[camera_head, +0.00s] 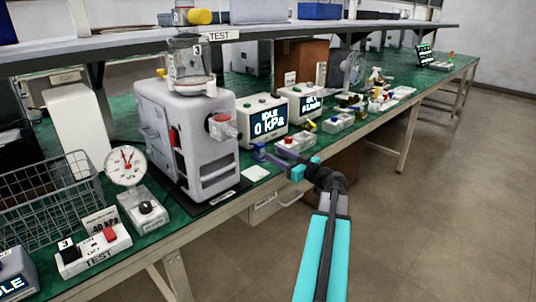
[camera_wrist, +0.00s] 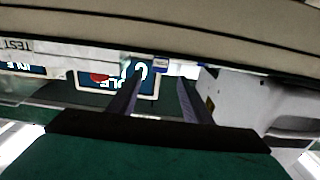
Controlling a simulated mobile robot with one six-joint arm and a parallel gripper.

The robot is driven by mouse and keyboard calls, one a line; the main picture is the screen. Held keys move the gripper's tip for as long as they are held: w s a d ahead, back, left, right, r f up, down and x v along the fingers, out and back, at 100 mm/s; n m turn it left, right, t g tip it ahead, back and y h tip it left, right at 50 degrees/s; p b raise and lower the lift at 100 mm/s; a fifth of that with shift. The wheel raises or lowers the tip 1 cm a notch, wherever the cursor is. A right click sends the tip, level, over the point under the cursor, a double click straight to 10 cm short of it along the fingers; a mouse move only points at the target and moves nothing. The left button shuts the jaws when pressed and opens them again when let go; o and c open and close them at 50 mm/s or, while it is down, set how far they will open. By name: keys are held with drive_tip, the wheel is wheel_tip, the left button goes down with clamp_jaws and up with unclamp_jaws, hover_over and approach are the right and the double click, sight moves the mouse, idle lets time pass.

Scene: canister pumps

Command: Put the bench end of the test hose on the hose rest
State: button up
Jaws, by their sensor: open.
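My gripper (camera_head: 270,157) reaches over the bench's front edge, in front of the pressure display. Its two dark fingers are apart in the wrist view (camera_wrist: 160,80), with nothing visible held between them. A small blue fitting (camera_head: 259,151) stands on the bench at the fingertips in the head view. It may be the bench end of the test hose, but I cannot tell for certain. A small blue and white piece (camera_wrist: 161,64) shows beyond the fingers in the wrist view. Touch between fingers and fitting cannot be told. I cannot make out the hose rest.
A grey pump unit (camera_head: 185,135) stands left of my gripper. The display box (camera_head: 262,118) reading 0 kPa is behind it. A switch box (camera_head: 292,145) sits close to its right. A pale pad (camera_head: 255,173) lies at the front edge. The floor in front is clear.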

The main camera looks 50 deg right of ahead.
drive_tip(key=shift+s, duration=0.85)
